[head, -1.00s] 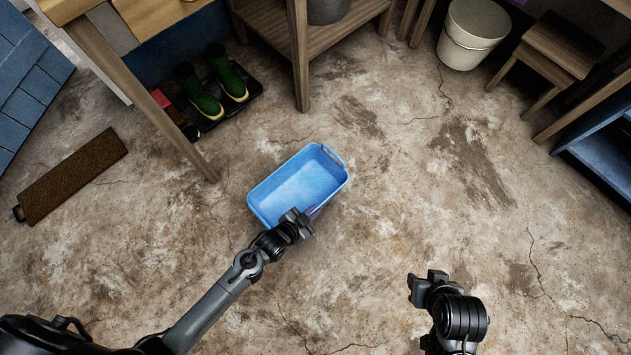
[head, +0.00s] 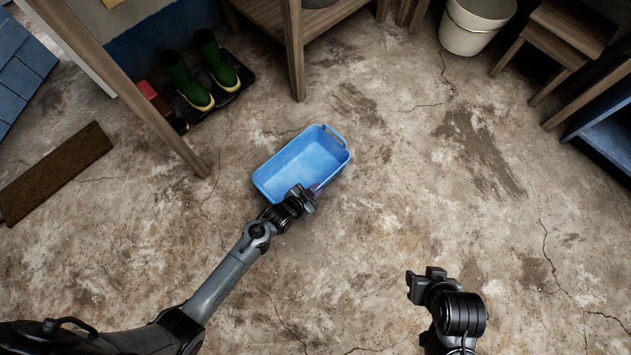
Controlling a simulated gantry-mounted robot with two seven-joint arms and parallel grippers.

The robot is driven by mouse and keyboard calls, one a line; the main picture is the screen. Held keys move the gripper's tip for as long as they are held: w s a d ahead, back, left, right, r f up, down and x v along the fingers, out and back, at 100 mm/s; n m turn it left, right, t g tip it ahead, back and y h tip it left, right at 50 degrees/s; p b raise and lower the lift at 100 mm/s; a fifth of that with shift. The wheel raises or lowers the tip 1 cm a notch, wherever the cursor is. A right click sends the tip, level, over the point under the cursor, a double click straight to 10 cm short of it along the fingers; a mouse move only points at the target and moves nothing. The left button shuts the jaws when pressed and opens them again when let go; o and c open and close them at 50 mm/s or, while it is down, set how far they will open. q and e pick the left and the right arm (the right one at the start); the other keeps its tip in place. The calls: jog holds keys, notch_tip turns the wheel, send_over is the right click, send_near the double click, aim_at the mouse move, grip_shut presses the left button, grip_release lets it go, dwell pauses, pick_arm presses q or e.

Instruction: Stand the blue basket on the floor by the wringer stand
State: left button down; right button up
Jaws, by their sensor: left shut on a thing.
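The blue basket (head: 300,160) is an open, empty-looking rectangular tub with a handle slot at its far right end. It is in the middle of the head view, over the bare floor. My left gripper (head: 304,197) is shut on its near rim, towards the right corner, and hides that part. I cannot tell whether the basket's bottom touches the floor. My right gripper (head: 424,284) is apart from it, at the lower right, and I cannot make out its jaw opening. A wooden stand with a low shelf (head: 335,30) is at the top; no wringer shows on it.
Green boots (head: 203,75) stand on a dark tray at upper left, behind a slanting wooden leg (head: 150,110). A brown mat (head: 55,170) lies at left. A pale bucket (head: 472,25) and wooden stool (head: 560,35) are at upper right. The middle floor is clear.

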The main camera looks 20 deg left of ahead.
pick_arm(q)
jog(key=shift+w, duration=0.1)
jog(key=shift+f, duration=0.2)
jog(key=c, duration=1.2)
grip_release()
